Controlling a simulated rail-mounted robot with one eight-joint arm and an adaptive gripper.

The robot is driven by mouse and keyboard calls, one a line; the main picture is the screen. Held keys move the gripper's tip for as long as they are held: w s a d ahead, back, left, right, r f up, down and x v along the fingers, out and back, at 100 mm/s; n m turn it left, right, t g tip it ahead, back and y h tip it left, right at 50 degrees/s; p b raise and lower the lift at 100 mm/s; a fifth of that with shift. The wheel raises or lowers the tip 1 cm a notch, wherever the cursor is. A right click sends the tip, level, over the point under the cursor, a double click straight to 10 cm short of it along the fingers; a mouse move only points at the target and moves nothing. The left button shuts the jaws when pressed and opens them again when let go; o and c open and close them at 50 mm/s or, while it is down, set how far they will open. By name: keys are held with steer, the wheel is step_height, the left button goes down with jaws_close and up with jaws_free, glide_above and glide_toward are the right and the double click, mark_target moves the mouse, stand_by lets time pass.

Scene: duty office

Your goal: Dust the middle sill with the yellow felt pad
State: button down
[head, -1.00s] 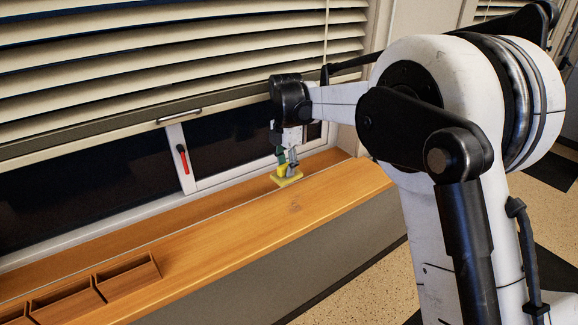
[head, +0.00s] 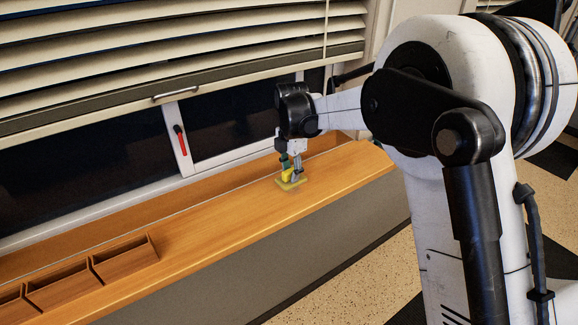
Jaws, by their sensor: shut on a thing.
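The yellow felt pad (head: 291,184) lies flat on or just above the wooden sill (head: 222,212), towards its right end. My gripper (head: 291,172) is shut on the pad's yellow upper part and points down from above. The pad seems to touch the wood, but I cannot tell for sure. The fingers are small in the picture and partly hide the pad. I see no dust clearly on the sill.
An open wooden compartment tray (head: 124,262) stands on the sill at the lower left. A window frame with a red handle (head: 181,143) and lowered blinds (head: 150,50) rise behind. The sill between tray and pad is clear.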

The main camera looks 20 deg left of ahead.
mark_target(300, 191)
steer(key=shift+s+d+p, duration=0.15)
steer(key=shift+s+d, duration=0.6)
steer(key=shift+d, duration=0.2)
steer(key=shift+s+d+p, duration=0.15)
steer(key=shift+s+d, duration=0.6)
steer(key=shift+d, duration=0.15)
steer(key=shift+s+d+r, duration=0.1)
steer(key=shift+s+r, duration=0.05)
steer(key=shift+w+f, duration=0.25)
steer(key=shift+w+a+r, duration=0.1)
steer(key=shift+w+a, duration=0.9)
steer(key=shift+a, duration=0.3)
steer(key=shift+w+a+r, duration=0.1)
steer(key=shift+w+a, duration=0.85)
steer(key=shift+a, duration=0.35)
steer(key=shift+w+a+f, duration=0.15)
steer(key=shift+w+a, duration=0.05)
steer(key=shift+a, duration=0.1)
steer(key=shift+w+a+r, duration=0.1)
steer(key=shift+r, duration=0.2)
step_height(300, 191, up, 8)
steer(key=p, duration=0.2)
steer(key=shift+f, duration=0.2)
